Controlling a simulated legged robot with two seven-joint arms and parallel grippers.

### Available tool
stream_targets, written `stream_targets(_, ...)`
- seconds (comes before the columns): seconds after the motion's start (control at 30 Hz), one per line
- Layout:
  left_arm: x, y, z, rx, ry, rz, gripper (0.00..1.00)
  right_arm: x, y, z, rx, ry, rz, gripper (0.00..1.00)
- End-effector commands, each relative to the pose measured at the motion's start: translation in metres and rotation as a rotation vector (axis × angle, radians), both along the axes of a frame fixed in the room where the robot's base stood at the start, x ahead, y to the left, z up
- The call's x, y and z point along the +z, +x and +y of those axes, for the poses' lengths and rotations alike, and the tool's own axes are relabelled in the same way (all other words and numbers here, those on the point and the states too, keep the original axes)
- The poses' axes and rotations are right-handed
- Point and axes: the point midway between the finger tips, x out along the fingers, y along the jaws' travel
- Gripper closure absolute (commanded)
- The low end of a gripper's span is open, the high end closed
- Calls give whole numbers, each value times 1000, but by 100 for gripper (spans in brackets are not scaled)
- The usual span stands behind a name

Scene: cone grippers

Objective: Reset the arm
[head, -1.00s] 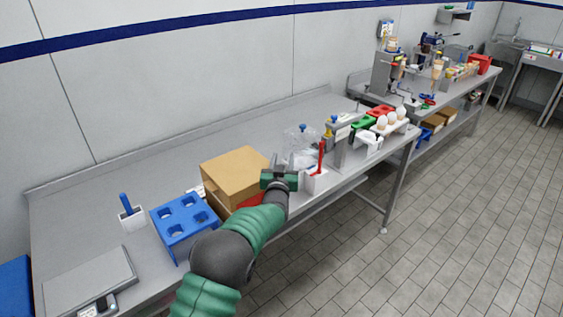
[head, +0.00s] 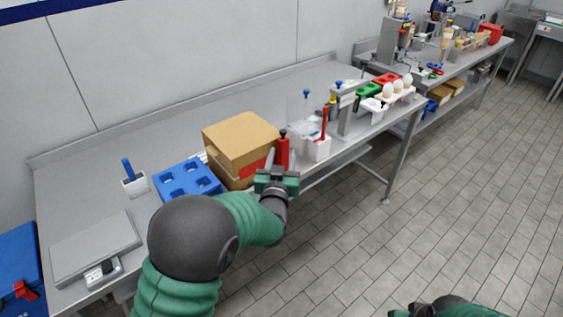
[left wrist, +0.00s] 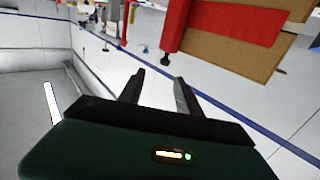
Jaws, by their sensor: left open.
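My left arm reaches in from the bottom left of the head view. Its green and black gripper (head: 277,178) is at the front edge of the steel table, just in front of a cardboard box (head: 240,138) and a red bottle-like object (head: 283,152). In the left wrist view the two dark fingers (left wrist: 158,88) stand apart with nothing between them. The red object (left wrist: 174,24) and the box (left wrist: 228,48) show beyond them in that view. Part of my right arm (head: 450,307) shows at the bottom right of the head view; its fingers are not clear.
A white holder (head: 317,147) with a red tool and a cone rack (head: 385,100) stand right. The floor at right is free.

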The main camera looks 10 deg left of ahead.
Motion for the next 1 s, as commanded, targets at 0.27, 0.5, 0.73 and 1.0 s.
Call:
stream_targets(0.27, 0, -15, -1, 1, 1, 1, 59, -1, 0, 0, 0, 0, 0, 58)
stream_targets(0.5, 0, -15, -2, 1, 1, 1, 59, -1, 0, 0, 0, 0, 0, 58)
stream_targets(0.73, -28, -38, 5, -39, -34, 215, 59, 3, 0, 0, 0, 0, 0, 58)
stream_targets(1.0, -128, -229, 28, -116, -88, 1021, 59, 13, 0, 0, 0, 0, 0, 58)
